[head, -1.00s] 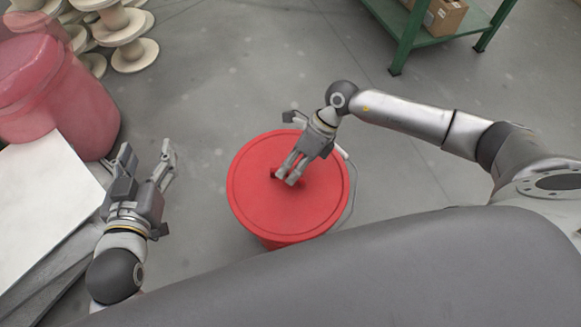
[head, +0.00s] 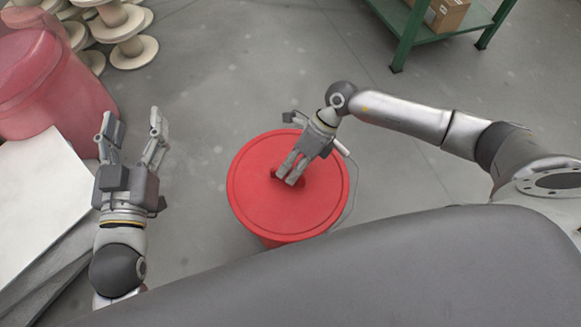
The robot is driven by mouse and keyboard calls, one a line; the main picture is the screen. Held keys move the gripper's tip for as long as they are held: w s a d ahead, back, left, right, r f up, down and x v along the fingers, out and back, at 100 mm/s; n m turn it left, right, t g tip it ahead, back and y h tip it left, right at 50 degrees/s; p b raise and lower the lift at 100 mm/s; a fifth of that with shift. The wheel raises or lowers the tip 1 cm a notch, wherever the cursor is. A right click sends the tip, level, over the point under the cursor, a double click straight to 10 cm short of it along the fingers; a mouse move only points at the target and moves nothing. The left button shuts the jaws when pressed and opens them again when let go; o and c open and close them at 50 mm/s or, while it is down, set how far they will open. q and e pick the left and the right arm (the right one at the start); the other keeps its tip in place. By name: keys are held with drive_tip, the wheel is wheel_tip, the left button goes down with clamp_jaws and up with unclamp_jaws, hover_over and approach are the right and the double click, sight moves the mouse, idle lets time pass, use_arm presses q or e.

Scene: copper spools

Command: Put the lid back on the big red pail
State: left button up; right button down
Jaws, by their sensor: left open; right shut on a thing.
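The red lid (head: 262,208) lies on top of the big red pail (head: 275,242), covering its opening. From above, its rim looks about level, but I cannot tell whether it is fully seated. The pail stands on the floor, with its thin wire handle (head: 350,208) hanging at the right side. My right gripper (head: 284,180) is shut on the lid's central knob, which the fingers mostly hide. My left gripper (head: 132,126) is open and empty, to the left of the pail, with its fingers pointing away from me.
A translucent red barrel (head: 50,85) stands at the upper left, beside a white-topped stack of panels (head: 40,185). Pale spools (head: 130,45) are piled behind it. A green shelf (head: 450,32) with a cardboard box (head: 445,14) is at the upper right. The floor around the pail is clear.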

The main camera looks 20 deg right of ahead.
use_arm(q)
drive_tip(key=shift+f+y, duration=0.3)
drive_tip(key=shift+f, duration=0.05)
use_arm(e)
drive_tip(key=shift+r, duration=0.1)
idle(0.5)
use_arm(q)
drive_tip(key=shift+f+g, duration=0.25)
drive_tip(key=shift+g, duration=0.05)
drive_tip(key=shift+a+f, duration=0.1)
drive_tip(key=shift+f, duration=0.2)
idle(0.4)
drive_tip(key=shift+r, duration=0.1)
drive_tip(key=shift+r, duration=0.3)
idle(0.5)
drive_tip(key=shift+f, duration=0.2)
drive_tip(key=shift+s+f, duration=0.1)
drive_tip(key=shift+f, duration=0.25)
use_arm(e)
drive_tip(key=shift+f, duration=0.2)
